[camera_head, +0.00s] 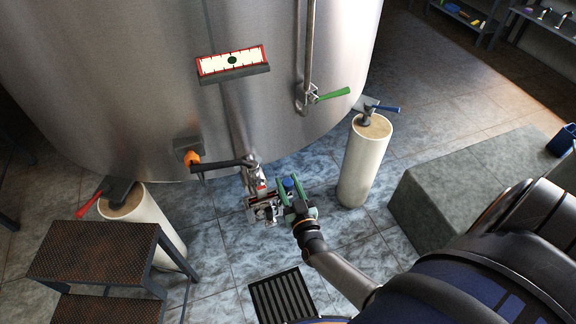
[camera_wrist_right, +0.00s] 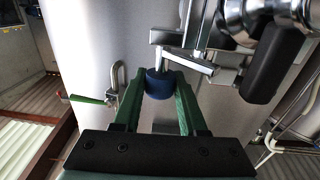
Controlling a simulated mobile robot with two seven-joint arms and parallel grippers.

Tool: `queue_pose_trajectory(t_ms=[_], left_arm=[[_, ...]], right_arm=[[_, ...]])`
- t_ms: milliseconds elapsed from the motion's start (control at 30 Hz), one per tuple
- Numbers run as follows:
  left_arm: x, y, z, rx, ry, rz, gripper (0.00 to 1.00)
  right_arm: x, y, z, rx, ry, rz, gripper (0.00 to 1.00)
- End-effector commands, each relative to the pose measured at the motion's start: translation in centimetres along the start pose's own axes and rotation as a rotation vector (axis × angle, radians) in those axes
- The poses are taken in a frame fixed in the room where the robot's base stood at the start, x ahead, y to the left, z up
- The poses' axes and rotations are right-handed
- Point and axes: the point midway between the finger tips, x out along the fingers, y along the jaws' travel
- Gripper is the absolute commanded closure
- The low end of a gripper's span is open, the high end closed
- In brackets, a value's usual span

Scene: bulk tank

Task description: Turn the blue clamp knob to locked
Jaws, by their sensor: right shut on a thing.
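The blue clamp knob (camera_wrist_right: 159,84) sits between the green fingers of my right gripper (camera_wrist_right: 158,90) in the right wrist view. The fingers are shut on it, one on each side. In the head view the knob (camera_head: 289,184) is a small blue spot between the fingers of the right gripper (camera_head: 288,189), beside the metal outlet valve (camera_head: 262,205) below the tank. The knob's mount is partly hidden by the gripper, and I cannot read its turned position. My left gripper is not in view.
The steel tank (camera_head: 130,80) fills the upper left. A black lever handle (camera_head: 222,163) extends left from the outlet. White pillars (camera_head: 364,160) with red and blue levers stand on both sides. A rusty step (camera_head: 90,255) is at lower left, a floor grate (camera_head: 283,296) below, and a grey block (camera_head: 450,185) right.

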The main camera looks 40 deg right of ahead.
Motion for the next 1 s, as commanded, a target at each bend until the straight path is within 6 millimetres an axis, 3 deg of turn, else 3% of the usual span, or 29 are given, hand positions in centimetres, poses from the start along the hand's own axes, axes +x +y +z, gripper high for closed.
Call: queue_pose_trajectory(t_ms=[733,767,1000], left_arm=[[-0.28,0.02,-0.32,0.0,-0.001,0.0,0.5],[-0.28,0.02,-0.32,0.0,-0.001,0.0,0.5],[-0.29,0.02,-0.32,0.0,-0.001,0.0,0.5]], right_arm=[[0.05,-0.01,-0.06,0.001,0.003,0.091,1.0],[0.06,-0.01,-0.06,0.001,0.003,0.091,0.56],[0.07,0.0,-0.07,0.001,0.003,0.09,0.29]])
